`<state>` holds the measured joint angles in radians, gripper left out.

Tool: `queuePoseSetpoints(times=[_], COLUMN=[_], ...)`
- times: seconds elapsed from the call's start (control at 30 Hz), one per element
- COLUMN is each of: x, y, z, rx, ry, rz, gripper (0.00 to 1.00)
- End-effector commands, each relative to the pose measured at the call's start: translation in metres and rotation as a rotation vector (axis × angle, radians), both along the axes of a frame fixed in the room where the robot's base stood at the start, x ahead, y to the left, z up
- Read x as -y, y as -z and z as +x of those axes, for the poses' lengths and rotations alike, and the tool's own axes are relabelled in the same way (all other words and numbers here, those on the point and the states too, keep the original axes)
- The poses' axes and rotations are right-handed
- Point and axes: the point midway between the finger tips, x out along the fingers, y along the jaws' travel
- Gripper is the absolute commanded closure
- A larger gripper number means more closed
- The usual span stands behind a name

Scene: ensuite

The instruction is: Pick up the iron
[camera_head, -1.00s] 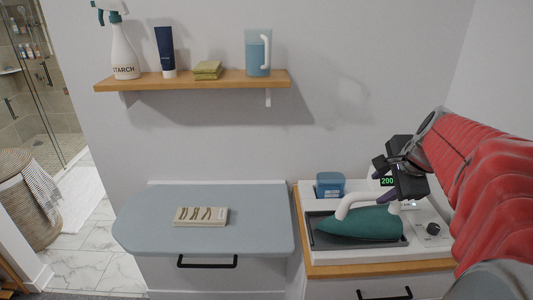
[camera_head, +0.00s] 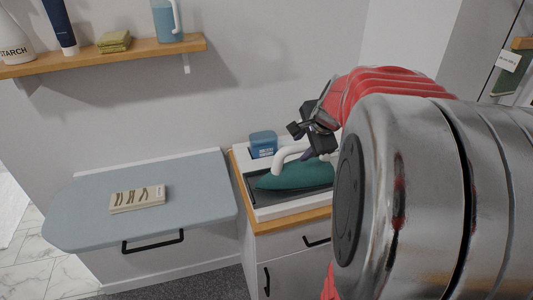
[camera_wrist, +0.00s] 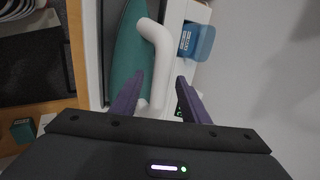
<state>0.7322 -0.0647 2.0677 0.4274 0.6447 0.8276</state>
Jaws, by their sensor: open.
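The iron has a dark teal body (camera_head: 297,177) and a white handle (camera_head: 291,154). It rests on its dark stand on the white station at the cabinet's top. In the wrist view the teal body (camera_wrist: 128,52) and the white handle (camera_wrist: 157,60) show close up. My gripper (camera_wrist: 160,98) is open, its two purple fingers on either side of the handle's lower part in that view. Whether they touch it I cannot tell. In the head view my gripper (camera_head: 306,156) is above the iron's rear end, partly hidden behind my arm, which also covers the iron's right end.
A wooden shelf (camera_head: 90,58) above holds several items. Grey wall rises close behind.

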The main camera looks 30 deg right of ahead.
Motion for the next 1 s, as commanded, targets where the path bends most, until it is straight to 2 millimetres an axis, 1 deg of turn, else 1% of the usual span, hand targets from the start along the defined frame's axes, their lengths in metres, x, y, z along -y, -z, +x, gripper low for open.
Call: queuePoseSetpoints(times=[0.03,0.1,0.27,0.8,0.87,1.0], x=[0.002,0.003,0.005,0.006,0.006,0.006], y=[0.007,0.014,0.024,0.024,0.024,0.024], z=[0.003,0.008,0.014,0.014,0.014,0.014], rx=[-0.003,-0.003,-0.001,0.000,0.000,0.000], ry=[0.000,-0.001,0.000,0.001,0.001,0.001], rz=[0.003,0.002,0.000,0.000,0.000,0.000], gripper=[0.59,0.59,0.59,0.59,0.61,0.71])
